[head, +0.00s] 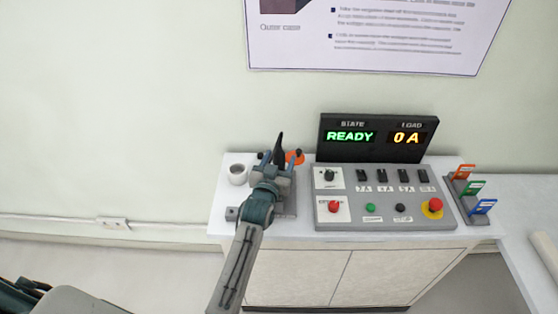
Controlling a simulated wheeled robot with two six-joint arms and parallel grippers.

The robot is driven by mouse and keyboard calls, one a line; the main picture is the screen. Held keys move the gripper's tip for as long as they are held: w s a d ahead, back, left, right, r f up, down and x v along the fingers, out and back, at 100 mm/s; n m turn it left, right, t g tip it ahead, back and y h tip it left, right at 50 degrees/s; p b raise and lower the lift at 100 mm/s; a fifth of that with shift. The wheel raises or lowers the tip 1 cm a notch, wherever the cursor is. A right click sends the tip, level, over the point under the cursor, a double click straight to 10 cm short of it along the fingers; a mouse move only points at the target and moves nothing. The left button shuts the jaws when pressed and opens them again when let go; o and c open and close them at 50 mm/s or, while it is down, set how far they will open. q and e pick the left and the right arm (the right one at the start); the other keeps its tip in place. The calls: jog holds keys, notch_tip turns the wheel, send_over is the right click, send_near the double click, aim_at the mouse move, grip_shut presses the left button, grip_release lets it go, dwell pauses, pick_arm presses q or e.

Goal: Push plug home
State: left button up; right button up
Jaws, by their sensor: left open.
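My left gripper (275,164) is open at the left end of the bench, reached from the lower middle of the head view. A dark upright pointed piece (280,146) shows just beyond its fingers, and an orange part (297,158) shows to its right. I cannot tell which of these is the plug, or whether the fingers touch it. A grey base (288,208) lies beneath and partly behind my gripper and wrist. The socket is not clear, hidden by the arm. My right gripper is not in view.
A control panel (384,221) with switches, buttons and a red knob stands to the right. Its display (375,153) reads READY and 0 A. A white mug (238,174) stands close left of my gripper. A rack of coloured tags (482,217) is at the bench's right end.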

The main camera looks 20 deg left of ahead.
pick_arm(q)
jog(key=s+b, duration=0.2)
jog(key=s, duration=0.8)
jog(key=shift+s+b, duration=0.35)
jog(key=shift+s, duration=0.05)
jog(key=shift+d+f, duration=0.1)
